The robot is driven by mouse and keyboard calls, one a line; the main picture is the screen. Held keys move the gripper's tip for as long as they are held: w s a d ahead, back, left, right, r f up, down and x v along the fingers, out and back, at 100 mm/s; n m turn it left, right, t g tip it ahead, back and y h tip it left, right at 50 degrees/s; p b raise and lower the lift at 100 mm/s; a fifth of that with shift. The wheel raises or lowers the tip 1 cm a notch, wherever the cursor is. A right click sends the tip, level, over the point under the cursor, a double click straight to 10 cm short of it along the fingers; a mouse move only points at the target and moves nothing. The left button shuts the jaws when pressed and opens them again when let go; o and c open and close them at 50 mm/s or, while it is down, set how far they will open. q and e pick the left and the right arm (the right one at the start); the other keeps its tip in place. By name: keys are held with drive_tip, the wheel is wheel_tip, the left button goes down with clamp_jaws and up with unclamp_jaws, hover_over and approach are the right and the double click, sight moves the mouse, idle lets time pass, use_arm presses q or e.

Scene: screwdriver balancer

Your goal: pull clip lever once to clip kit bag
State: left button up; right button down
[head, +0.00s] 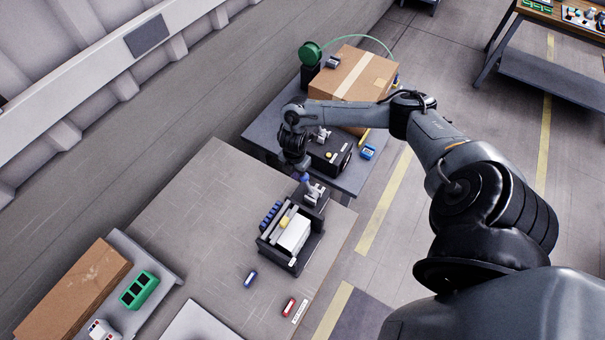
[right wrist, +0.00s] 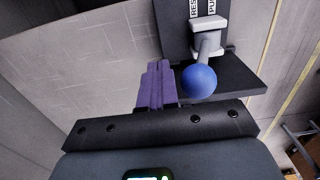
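The clip lever has a blue ball knob (right wrist: 198,80) on a pale stem (right wrist: 208,45), in front of a dark panel with partly cut-off lettering. In the head view its grey mount (head: 314,191) stands at the back of a black clip machine (head: 296,258). A white block-like item, perhaps the kit bag (head: 295,233), lies in the machine with a yellow piece on it. My right gripper (head: 301,176) is over the lever. In the right wrist view its purple fingers (right wrist: 157,87) are together and empty, just left of the knob; contact is unclear. My left gripper is out of view.
A blue item (head: 250,278) and a red item (head: 288,307) lie on the grey table (head: 215,200) in front. A second table behind bears a large carton (head: 355,85), a black device (head: 330,153) and a green reel (head: 310,54). The table's left part is clear.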

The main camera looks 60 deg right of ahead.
drive_tip(key=s+p, duration=0.2)
drive_tip(key=s, duration=0.1)
drive_tip(key=s+p, duration=0.2)
drive_tip(key=shift+s+a+r, duration=0.1)
drive_tip(key=shift+a+r, duration=0.05)
drive_tip(key=shift+a, duration=0.15)
drive_tip(key=shift+s+p, duration=1.35)
drive_tip(key=shift+s, duration=0.85)
drive_tip(key=w+b, duration=0.4)
drive_tip(key=w, duration=0.5)
drive_tip(key=shift+w+d, duration=0.3)
wheel_tip(320, 180, up, 7)
drive_tip(key=p, duration=0.6)
drive_tip(key=shift+p, duration=0.35)
drive_tip(key=shift+a+f, duration=0.1)
drive_tip(key=shift+f, duration=0.1)
